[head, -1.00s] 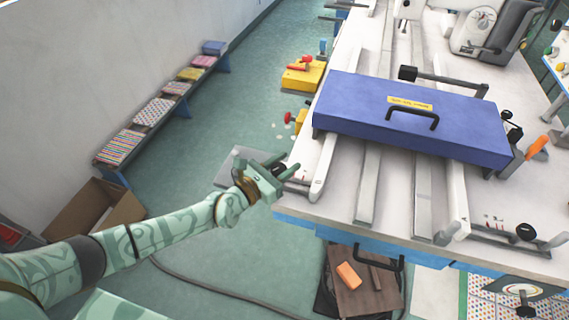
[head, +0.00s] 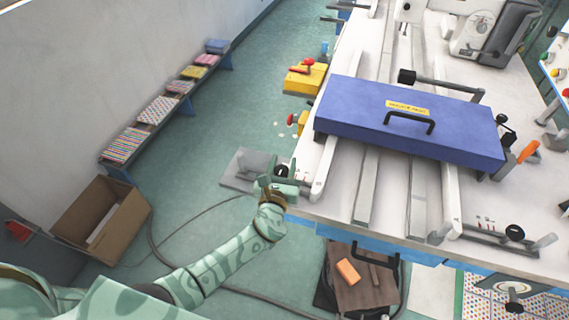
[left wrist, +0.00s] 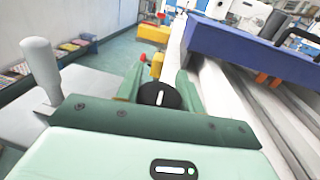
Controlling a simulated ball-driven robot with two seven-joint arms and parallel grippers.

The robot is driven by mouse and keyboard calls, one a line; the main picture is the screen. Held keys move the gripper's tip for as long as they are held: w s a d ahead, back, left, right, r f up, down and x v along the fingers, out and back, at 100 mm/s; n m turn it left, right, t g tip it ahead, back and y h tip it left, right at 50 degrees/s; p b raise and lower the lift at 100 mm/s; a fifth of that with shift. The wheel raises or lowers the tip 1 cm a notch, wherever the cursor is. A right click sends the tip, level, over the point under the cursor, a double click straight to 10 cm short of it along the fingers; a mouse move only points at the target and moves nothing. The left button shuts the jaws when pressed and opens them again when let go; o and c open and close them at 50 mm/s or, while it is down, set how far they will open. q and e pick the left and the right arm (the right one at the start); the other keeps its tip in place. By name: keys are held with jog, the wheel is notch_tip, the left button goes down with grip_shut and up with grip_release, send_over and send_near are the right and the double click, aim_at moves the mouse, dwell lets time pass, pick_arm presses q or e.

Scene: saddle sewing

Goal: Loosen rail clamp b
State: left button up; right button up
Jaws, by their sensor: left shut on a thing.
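A round black clamp knob (head: 281,170) sits at the near left corner of the sewing table. In the left wrist view the knob (left wrist: 160,96) has a white bar mark and lies between my green fingers. My left gripper (head: 283,181) is shut on this knob; the fingers (left wrist: 160,92) touch its sides. A similar black knob (head: 515,232) sits on the near right end of the table. I cannot read which clamp is b. My right gripper is not in view.
A blue box with a black handle (head: 450,140) lies across the rails (head: 368,190). A white upright handle (left wrist: 40,70) stands left of the gripper. A cardboard box (head: 125,220) and a cable are on the floor. A bench with folded cloths (head: 160,110) lines the wall.

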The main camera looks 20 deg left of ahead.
pick_arm(q)
jog(key=shift+s+a+n+g+y+b, duration=0.15)
jog(key=shift+n+g+y+b, duration=0.2)
jog(key=shift+n+y, duration=0.6)
jog(key=shift+w+a+n+g+y+b, duration=0.1)
jog(key=shift+n+g+y+b, duration=0.35)
jog(key=shift+y, duration=0.9)
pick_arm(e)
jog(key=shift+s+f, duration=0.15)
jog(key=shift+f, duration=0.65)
pick_arm(q)
jog(key=o, duration=1)
